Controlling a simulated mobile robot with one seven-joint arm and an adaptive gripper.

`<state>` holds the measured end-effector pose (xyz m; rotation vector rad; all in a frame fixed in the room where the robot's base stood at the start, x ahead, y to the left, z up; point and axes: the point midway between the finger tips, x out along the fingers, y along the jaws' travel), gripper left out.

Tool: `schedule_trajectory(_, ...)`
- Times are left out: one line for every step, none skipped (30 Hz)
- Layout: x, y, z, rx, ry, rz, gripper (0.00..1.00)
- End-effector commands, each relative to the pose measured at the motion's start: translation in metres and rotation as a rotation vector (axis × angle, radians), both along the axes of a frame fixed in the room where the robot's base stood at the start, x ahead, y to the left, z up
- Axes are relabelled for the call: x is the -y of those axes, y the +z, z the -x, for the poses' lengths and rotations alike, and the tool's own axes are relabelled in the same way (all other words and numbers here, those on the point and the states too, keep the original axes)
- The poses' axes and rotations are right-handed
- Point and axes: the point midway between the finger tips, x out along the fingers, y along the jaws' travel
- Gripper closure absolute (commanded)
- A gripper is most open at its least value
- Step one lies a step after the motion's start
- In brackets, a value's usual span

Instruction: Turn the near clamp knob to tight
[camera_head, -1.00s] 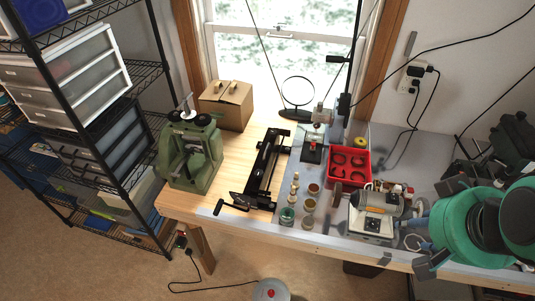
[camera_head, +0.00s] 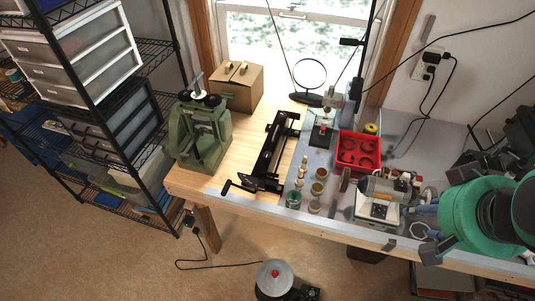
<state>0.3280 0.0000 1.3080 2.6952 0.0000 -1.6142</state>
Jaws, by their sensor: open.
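A green clamp-like machine (camera_head: 203,150) stands upright on the left part of the bench. Two dark round knobs sit on its top, a left knob (camera_head: 185,96) and a right knob (camera_head: 213,100), with a silver handle (camera_head: 197,80) standing between them. The right knob appears slightly nearer; I cannot tell how tight either is. My gripper (camera_head: 444,217) is at the far right, well away from the green machine. Its grey fingers look spread apart and appear empty. My teal wrist hides much of it.
A black slide with a crank (camera_head: 270,150) lies beside the green machine. A cardboard box (camera_head: 236,86) stands behind it. Small jars, a red tray (camera_head: 347,163) and a motor (camera_head: 384,190) lie between it and my gripper. A wire shelf (camera_head: 150,70) borders the left.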

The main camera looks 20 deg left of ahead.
Motion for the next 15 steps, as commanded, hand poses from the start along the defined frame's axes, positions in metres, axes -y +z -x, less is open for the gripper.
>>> schedule_trajectory(0.000,0.000,0.000,0.000,0.000,0.000,0.57)
schedule_trajectory(0.000,0.000,0.000,0.000,0.002,0.001,0.57)
schedule_trajectory(-0.001,0.001,-0.001,-0.001,0.005,0.001,0.57)
schedule_trajectory(-0.001,0.001,-0.002,-0.002,0.008,0.002,0.57)
schedule_trajectory(-0.002,0.002,-0.003,-0.003,0.012,0.004,0.57)
schedule_trajectory(-0.003,0.003,-0.005,-0.006,0.021,0.007,0.57)
schedule_trajectory(-0.004,0.005,-0.007,-0.008,0.030,0.010,0.57)
schedule_trajectory(-0.005,0.006,-0.009,-0.011,0.039,0.013,0.57)
schedule_trajectory(-0.006,0.008,-0.012,-0.017,0.057,0.019,0.57)
schedule_trajectory(-0.008,0.009,-0.016,-0.021,0.071,0.024,0.57)
schedule_trajectory(-0.010,0.011,-0.019,-0.025,0.086,0.029,0.57)
schedule_trajectory(-0.013,0.014,-0.025,-0.032,0.113,0.038,0.57)
schedule_trajectory(-0.016,0.016,-0.029,-0.037,0.134,0.044,0.57)
schedule_trajectory(-0.018,0.018,-0.034,-0.044,0.157,0.052,0.57)
schedule_trajectory(-0.022,0.021,-0.041,-0.052,0.187,0.063,0.57)
